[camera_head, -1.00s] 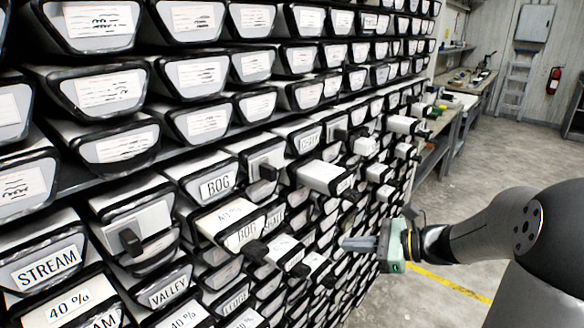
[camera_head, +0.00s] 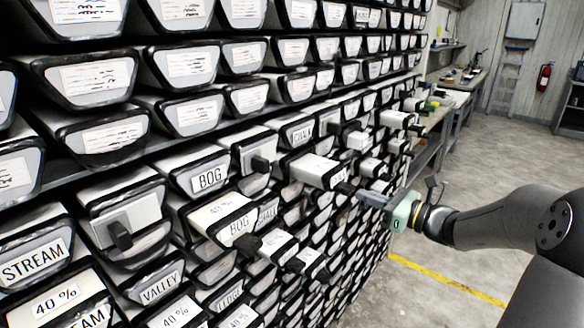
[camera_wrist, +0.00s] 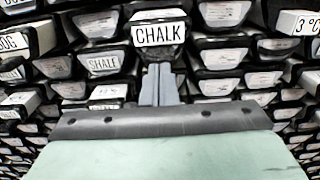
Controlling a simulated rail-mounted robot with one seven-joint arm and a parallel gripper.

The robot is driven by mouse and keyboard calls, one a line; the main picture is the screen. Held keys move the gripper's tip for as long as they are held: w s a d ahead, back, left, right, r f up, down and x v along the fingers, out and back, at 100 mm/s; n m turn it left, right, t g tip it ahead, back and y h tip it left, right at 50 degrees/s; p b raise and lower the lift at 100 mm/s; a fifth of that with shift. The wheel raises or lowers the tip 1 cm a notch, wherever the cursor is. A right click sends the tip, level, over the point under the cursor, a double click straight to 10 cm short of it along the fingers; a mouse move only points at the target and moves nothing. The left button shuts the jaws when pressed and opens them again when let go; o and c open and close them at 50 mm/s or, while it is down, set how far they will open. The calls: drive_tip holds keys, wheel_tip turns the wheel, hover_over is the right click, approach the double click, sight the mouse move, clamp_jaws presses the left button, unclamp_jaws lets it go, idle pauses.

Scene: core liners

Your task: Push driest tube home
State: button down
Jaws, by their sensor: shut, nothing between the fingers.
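The rack holds rows of trapezoid-ended tubes with black rims; several stick out from the face. Which tube is driest is unclear.
A tube with a black handle (camera_head: 118,235) sticks out at the lower left. More protruding tubes, such as one at the right (camera_head: 396,119), line the rack beyond my gripper. A workbench (camera_head: 455,95) stands behind. The concrete floor (camera_head: 480,150) to the right is clear.

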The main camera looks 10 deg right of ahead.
sight(352, 191)
drive_tip(key=shift+w+a, duration=0.1)
idle(0.3)
drive_tip(key=shift+x, duration=2.6)
drive_tip(key=shift+p+v, duration=0.75)
drive_tip(key=shift+v, duration=1.05)
drive_tip(key=b+v, duration=0.2)
drive_tip(key=v, duration=1.5)
drive_tip(key=s+a+f+n+g, duration=0.1)
drive_tip(key=a+f+n+g, duration=0.2)
drive_tip(key=a, duration=0.3)
drive_tip(key=s+a+f+n+g+h, duration=0.1)
drive_tip(key=a+f+n+g, duration=0.2)
drive_tip(key=a, duration=0.4)
drive_tip(key=s+a+f+n+g, duration=0.1)
drive_tip(key=a+f+n+g, duration=0.1)
drive_tip(key=a+n+g, duration=0.3)
drive_tip(key=s+a+f+n+g+h, duration=0.1)
drive_tip(key=s+a+f+n+h, duration=0.2)
drive_tip(key=n, duration=0.5)
drive_tip(key=s+a+f+n+g+h, duration=0.1)
drive_tip(key=s+a+f+n+h, duration=0.3)
drive_tip(key=s+n+h, duration=0.3)
drive_tip(key=s+n, duration=0.2)
drive_tip(key=shift+s+a+n+h, duration=0.15)
drive_tip(key=shift+a+n+h, duration=0.15)
drive_tip(key=shift+a, duration=0.1)
